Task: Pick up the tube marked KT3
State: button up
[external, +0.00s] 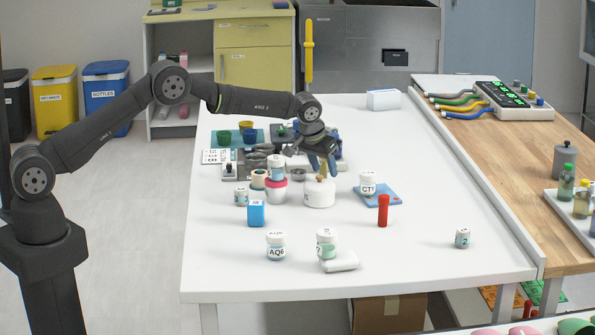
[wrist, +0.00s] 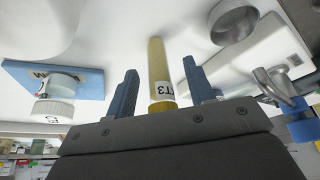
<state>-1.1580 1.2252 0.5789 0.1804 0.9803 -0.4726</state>
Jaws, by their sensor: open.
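The tube marked KT3 (wrist: 160,75) is yellow and see-through, with a white label at its near end. In the wrist view it lies in the gap between the two blue fingers of my gripper (wrist: 162,91), with space on both sides. My gripper is open and not holding it.
The GT jar (external: 367,184) stands on a blue pad (external: 391,196) to the right, near a red tube (external: 383,211). A metal bowl (wrist: 233,22) is close by. Jars and a blue box (external: 256,213) crowd the left and front. The table's right front is mostly clear.

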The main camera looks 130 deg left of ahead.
jog(key=c, duration=1.1)
jog(key=shift+o, duration=0.2)
jog(key=shift+r, duration=0.1)
